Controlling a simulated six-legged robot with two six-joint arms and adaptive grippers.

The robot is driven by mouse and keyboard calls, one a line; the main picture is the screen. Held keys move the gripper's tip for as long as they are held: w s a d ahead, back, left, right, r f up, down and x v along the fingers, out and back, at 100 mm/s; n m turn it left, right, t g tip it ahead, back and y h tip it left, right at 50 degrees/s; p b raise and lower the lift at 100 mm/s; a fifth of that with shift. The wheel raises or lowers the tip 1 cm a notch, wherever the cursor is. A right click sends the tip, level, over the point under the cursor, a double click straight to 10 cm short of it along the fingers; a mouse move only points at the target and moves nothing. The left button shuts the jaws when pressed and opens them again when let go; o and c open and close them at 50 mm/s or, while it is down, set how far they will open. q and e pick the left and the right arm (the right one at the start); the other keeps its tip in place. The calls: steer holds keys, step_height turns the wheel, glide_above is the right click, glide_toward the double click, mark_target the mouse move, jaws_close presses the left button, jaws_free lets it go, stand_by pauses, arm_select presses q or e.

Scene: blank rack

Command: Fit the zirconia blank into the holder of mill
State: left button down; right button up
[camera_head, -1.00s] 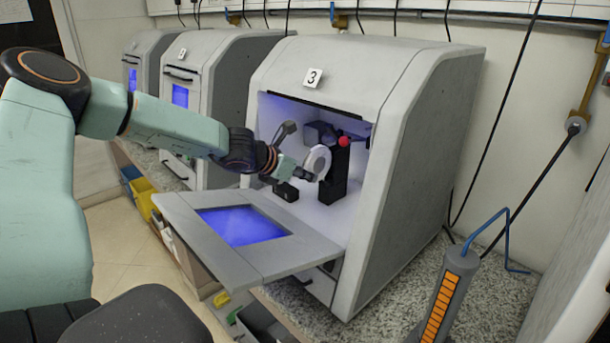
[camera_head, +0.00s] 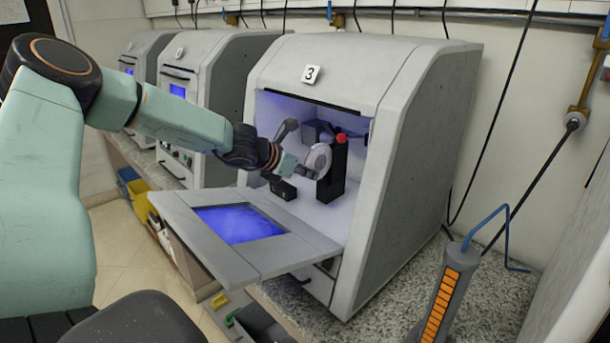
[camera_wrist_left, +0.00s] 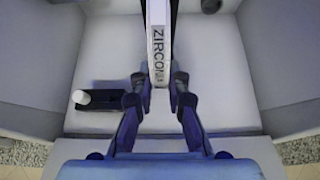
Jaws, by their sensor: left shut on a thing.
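The zirconia blank (camera_head: 318,160) is a white disc standing on edge inside the open chamber of mill 3 (camera_head: 420,130). My left gripper (camera_head: 300,172) is shut on it. In the left wrist view the blank (camera_wrist_left: 159,55) shows edge-on with "ZIRCON" lettering, between the two fingers of the gripper (camera_wrist_left: 160,92). The black holder (camera_head: 334,172) with a red knob (camera_head: 341,139) stands right beside the disc. I cannot tell whether the disc is seated in it. My right gripper is not in view.
The mill's door (camera_head: 245,240) is folded down in front of the chamber. A small black block (camera_head: 283,189) sits on the chamber floor, left of the holder. A grey tool with orange bars (camera_head: 445,295) stands on the granite counter at right. Other mills (camera_head: 205,95) stand at left.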

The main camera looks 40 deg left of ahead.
arm_select(q)
steer(key=shift+w, duration=0.2)
steer(key=shift+w+f+b, duration=0.2)
steer(key=shift+w+b, duration=0.2)
steer(key=shift+b, duration=0.05)
steer(key=shift+w+d+f+b, duration=0.1)
steer(key=shift+w+b, duration=0.2)
steer(key=shift+w, duration=0.1)
steer(key=shift+w+d+f+b, duration=0.1)
steer(key=shift+w+b, duration=0.15)
steer(key=shift+w, duration=0.1)
steer(key=c, duration=1.3)
jaws_free()
steer(key=shift+o, duration=0.2)
steer(key=shift+s, duration=0.1)
steer(key=s+r+p, duration=0.3)
steer(key=s+p, duration=0.6)
steer(key=p, duration=0.5)
steer(key=shift+s+a+p, duration=0.15)
steer(key=shift+a+p, duration=0.2)
steer(key=shift+a, duration=0.1)
